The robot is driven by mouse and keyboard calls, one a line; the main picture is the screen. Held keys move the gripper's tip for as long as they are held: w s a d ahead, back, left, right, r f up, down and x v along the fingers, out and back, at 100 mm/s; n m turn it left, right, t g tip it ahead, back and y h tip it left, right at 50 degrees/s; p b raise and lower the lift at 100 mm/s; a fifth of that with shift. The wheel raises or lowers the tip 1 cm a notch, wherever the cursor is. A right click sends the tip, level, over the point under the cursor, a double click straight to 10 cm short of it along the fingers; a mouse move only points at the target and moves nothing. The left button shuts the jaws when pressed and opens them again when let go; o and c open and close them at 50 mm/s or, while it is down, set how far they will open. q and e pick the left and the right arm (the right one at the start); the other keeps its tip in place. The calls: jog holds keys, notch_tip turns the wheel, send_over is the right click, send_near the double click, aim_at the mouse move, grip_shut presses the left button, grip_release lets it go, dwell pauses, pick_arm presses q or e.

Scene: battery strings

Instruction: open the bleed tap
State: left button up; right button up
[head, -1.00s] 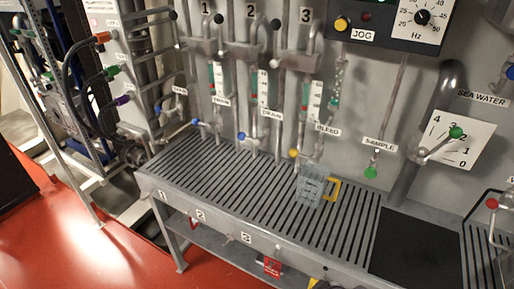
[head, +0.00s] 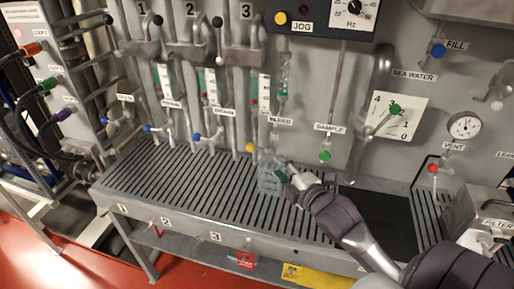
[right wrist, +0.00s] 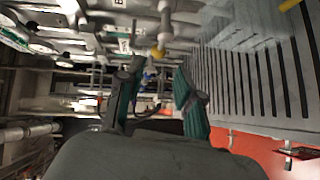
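The bleed tap (head: 250,147) has a yellow knob and sits low on the wall panel, left of the BLEED label (head: 280,121). A yellow knob, which looks like the same tap, shows beyond the fingers in the right wrist view (right wrist: 157,53). My right gripper (head: 284,168) is right of the tap and a little lower in the picture, apart from it, in front of a clear jug (head: 268,182). In the right wrist view its two fingers (right wrist: 160,72) stand apart with nothing between them. My left gripper is not in view.
The jug stands on the slotted grating (head: 180,190), partly hidden by my right gripper; it also shows in the right wrist view (right wrist: 240,22). Blue taps (head: 196,137) are to the left. The green sample tap (head: 325,156) is to the right. The grating's left part is clear.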

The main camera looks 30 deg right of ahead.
aim_at(257, 149)
jog(key=w+p, duration=0.1)
jog(key=w, duration=0.3)
jog(key=w+f+p, duration=0.1)
jog(key=w, duration=0.7)
jog(key=shift+d+f+p, duration=0.3)
jog(key=shift+d+p, duration=0.05)
jog(key=shift+p, duration=0.05)
jog(key=shift+w+f, duration=0.15)
jog(key=shift+w, duration=0.3)
grip_shut()
